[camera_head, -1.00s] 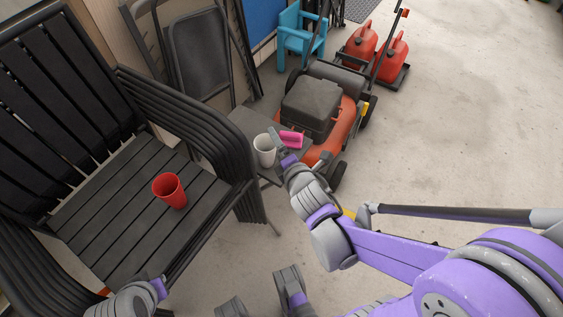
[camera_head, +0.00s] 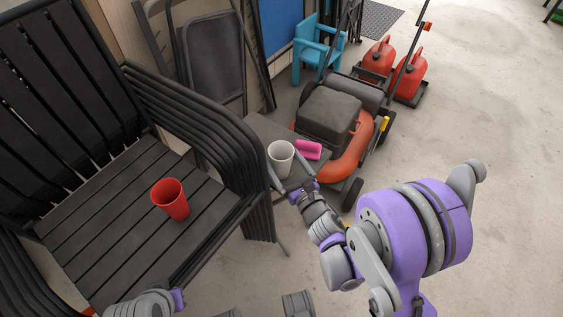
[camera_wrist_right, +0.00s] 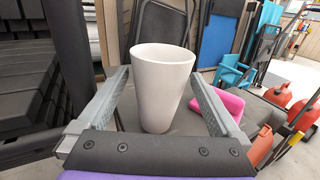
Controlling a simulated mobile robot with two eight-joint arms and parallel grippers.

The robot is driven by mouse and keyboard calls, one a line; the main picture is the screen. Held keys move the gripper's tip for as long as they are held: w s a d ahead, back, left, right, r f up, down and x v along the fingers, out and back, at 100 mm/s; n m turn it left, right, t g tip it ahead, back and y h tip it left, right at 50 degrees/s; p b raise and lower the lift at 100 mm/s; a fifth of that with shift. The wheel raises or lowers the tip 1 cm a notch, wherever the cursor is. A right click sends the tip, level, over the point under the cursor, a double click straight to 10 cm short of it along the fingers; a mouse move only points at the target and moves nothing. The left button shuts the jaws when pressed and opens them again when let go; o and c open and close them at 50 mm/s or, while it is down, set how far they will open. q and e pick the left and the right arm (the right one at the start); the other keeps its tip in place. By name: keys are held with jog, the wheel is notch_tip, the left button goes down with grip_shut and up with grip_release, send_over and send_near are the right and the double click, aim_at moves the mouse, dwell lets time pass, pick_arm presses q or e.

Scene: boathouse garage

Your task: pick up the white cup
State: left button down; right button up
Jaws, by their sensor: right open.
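The white cup (camera_head: 281,158) stands upright on a small dark table (camera_head: 262,127). My right gripper (camera_head: 290,172) is open, with one finger on each side of the cup. In the right wrist view the cup (camera_wrist_right: 162,92) sits between the two spread fingers, with a visible gap on each side.
A pink object (camera_head: 308,150) lies just right of the cup. An orange lawn mower (camera_head: 346,162) stands close behind. A red cup (camera_head: 170,198) stands on the stacked black chairs (camera_head: 105,240) at left. Concrete floor on the right is clear.

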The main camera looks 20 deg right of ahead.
aim_at(277, 149)
jog(key=w, duration=0.3)
jog(key=w+a, duration=0.1)
jog(key=w, duration=0.1)
jog(key=shift+r, duration=0.1)
jog(key=shift+c, duration=0.3)
jog(key=c, duration=1.2)
jog(key=shift+o, duration=0.2)
jog(key=shift+r, duration=0.1)
